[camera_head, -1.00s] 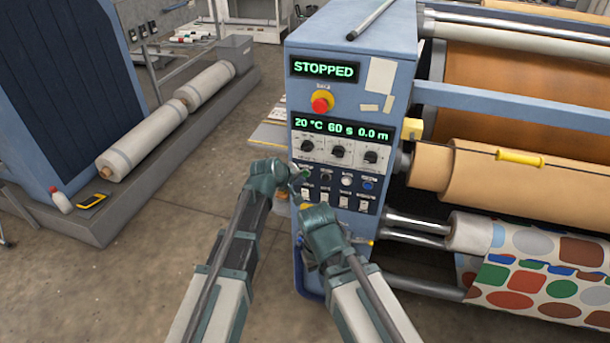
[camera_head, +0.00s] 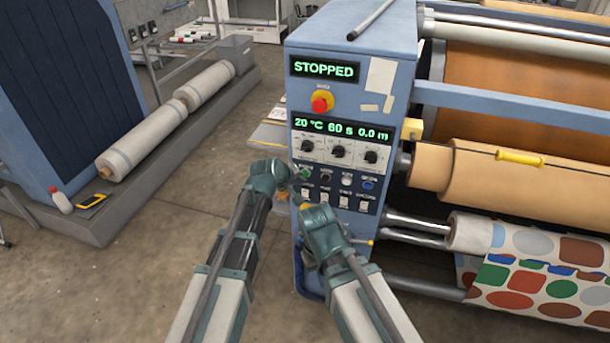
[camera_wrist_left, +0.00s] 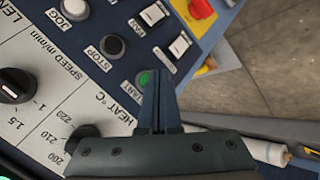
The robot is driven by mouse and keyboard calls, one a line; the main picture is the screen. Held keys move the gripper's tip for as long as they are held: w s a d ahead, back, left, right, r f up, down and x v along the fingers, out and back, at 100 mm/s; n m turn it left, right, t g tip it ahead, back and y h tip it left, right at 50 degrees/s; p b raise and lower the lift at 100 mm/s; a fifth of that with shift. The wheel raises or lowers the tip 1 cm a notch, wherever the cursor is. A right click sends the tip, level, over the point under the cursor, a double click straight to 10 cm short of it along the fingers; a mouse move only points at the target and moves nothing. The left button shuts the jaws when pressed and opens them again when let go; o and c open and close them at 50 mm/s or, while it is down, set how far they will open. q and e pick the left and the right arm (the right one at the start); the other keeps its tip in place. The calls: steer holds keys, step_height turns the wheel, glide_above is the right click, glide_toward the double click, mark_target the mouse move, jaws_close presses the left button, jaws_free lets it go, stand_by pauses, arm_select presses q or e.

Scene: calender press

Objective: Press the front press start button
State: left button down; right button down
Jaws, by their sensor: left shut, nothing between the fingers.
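The press's front control panel (camera_head: 338,178) faces me, with its display (camera_head: 324,69) reading STOPPED. The green start button (camera_head: 306,174) is at the left end of the button row. My left gripper (camera_head: 294,176) is shut and empty, its tips just left of that button. In the left wrist view the shut fingers (camera_wrist_left: 158,70) partly overlap the green button (camera_wrist_left: 145,78), labelled START. I cannot tell whether they touch it. My right gripper (camera_head: 318,212) is low in front of the panel; its fingers are hidden.
Beside start are a black STOP button (camera_wrist_left: 112,46) and a white JOG button (camera_wrist_left: 75,9). A red emergency stop (camera_head: 322,102) and dial knobs (camera_head: 339,151) sit above. Rollers and patterned fabric (camera_head: 545,275) lie right.

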arm_select(q)
steer(key=shift+w, duration=0.15)
stand_by(0.3)
steer(key=shift+w+d, duration=0.15)
steer(key=shift+w, duration=0.15)
